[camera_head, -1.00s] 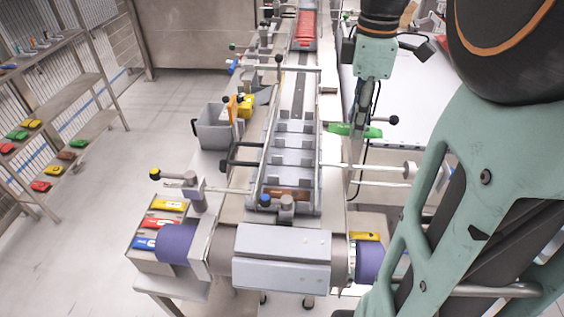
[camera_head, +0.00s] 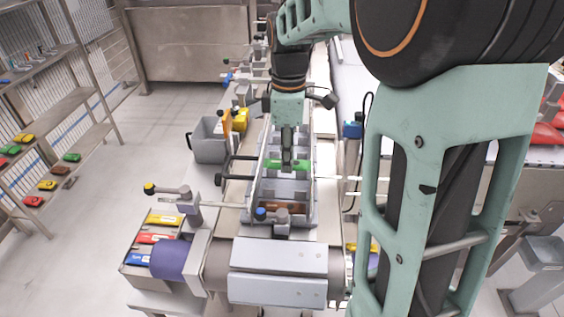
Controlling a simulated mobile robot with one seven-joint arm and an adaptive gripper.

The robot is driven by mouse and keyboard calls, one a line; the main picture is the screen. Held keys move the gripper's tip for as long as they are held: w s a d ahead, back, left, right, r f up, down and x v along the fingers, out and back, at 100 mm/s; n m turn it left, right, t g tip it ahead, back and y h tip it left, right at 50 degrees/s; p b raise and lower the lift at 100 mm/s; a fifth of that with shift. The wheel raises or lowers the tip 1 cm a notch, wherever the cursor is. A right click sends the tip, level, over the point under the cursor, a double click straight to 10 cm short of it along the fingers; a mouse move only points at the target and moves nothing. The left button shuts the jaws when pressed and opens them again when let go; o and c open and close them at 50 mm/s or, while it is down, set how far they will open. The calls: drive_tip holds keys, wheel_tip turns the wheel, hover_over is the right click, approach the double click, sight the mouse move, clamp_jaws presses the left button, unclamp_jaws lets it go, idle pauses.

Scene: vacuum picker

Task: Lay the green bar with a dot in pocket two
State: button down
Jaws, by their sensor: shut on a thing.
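My gripper (camera_head: 288,158) is shut on the green bar (camera_head: 301,165), holding it crosswise over the grey pocketed tray (camera_head: 308,208). The bar looks roughly level and lies across the tray's width. I cannot tell whether it touches the pocket walls or hangs just above them. A dot on it is too small to make out. A brown bar (camera_head: 284,207) lies in the pocket at the near end of the tray. The pockets' numbers cannot be read, and my gripper and arm hide the tray's far part.
A grey bin (camera_head: 209,140) and yellow and orange parts (camera_head: 238,121) are at left.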

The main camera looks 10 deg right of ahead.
drive_tip(key=f, duration=0.3)
drive_tip(key=shift+w+a+f, duration=0.15)
drive_tip(key=shift+a+f, duration=0.1)
drive_tip(key=shift+f, duration=0.15)
drive_tip(key=shift+f+b, duration=0.4)
drive_tip(key=shift+f, duration=0.15)
drive_tip(key=c, duration=1.7)
unclamp_jaws()
drive_tip(key=shift+o, duration=0.2)
wheel_tip(320, 180, up, 13)
drive_tip(key=p, duration=0.1)
drive_tip(key=shift+r, duration=0.1)
